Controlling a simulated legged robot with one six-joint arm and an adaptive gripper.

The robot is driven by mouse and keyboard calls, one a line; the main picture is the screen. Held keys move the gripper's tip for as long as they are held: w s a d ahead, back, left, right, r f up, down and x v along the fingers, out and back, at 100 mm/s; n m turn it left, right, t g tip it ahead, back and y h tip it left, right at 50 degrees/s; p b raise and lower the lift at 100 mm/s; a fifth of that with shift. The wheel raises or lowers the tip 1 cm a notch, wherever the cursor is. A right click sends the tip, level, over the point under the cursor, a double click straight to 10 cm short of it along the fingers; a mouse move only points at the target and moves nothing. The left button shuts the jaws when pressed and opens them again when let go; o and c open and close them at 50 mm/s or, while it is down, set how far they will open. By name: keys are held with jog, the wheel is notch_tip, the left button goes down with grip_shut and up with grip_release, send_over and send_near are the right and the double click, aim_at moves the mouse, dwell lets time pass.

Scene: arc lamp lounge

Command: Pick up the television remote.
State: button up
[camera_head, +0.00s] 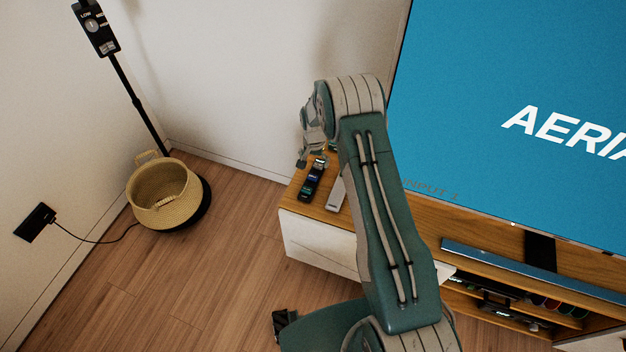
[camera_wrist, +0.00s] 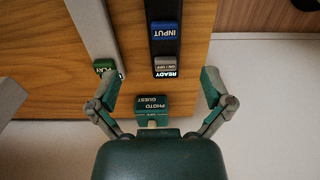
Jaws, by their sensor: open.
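A long black remote (camera_head: 311,184) with a blue patch lies on the wooden top of the television cabinet, near its left end. In the wrist view the black remote (camera_wrist: 165,50) shows a blue INPUT button and a grey ON/OFF button marked READY. My gripper (camera_wrist: 160,90) is open, with one finger on each side of the near end of the remote. Nothing is visibly held. In the head view my gripper (camera_head: 309,160) is small and partly behind my arm, near the remote's far end. Its height above the remote is hard to tell.
A pale bar (camera_wrist: 92,38) with a green PLAY button lies beside the remote; it also shows in the head view (camera_head: 336,194). The large television (camera_head: 500,80) stands right of my arm.

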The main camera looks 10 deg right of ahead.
aim_at(313, 175)
notch_tip(313, 175, down, 4)
jog(key=shift+a+r, duration=0.1)
jog(key=shift+w+f, duration=0.2)
jog(key=shift+f, duration=1.15)
jog(key=shift+w+f, duration=0.2)
jog(key=shift+f, duration=1.15)
jog(key=c, duration=1.2)
